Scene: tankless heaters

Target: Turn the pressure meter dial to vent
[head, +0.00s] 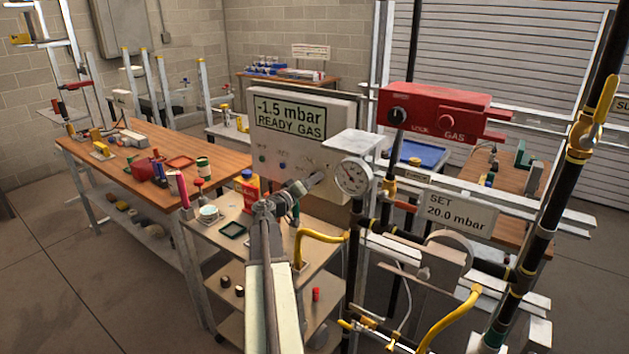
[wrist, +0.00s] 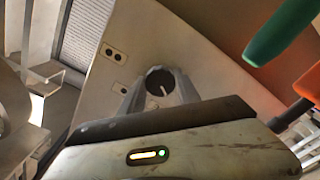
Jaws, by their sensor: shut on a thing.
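The pressure meter (head: 343,125) is a pale box with a display (head: 290,118) reading "-1.5 mbar READY GAS". In the head view my gripper (head: 318,180) reaches the lower right of its face and hides the dial. In the wrist view the dial (wrist: 158,82) is a round dark knob with a white pointer mark, on the pale panel (wrist: 185,45). My gripper (wrist: 160,88) is shut on the dial, with a grey finger on each side. The small lettering around the dial is too small to read.
A round gauge (head: 354,176) and black pipes stand close right of my gripper. A red gas box (head: 440,112) and a sign reading "SET 20.0 mbar" (head: 457,213) are further right. A cart (head: 258,262) with bottles stands below; a workbench (head: 135,165) is left.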

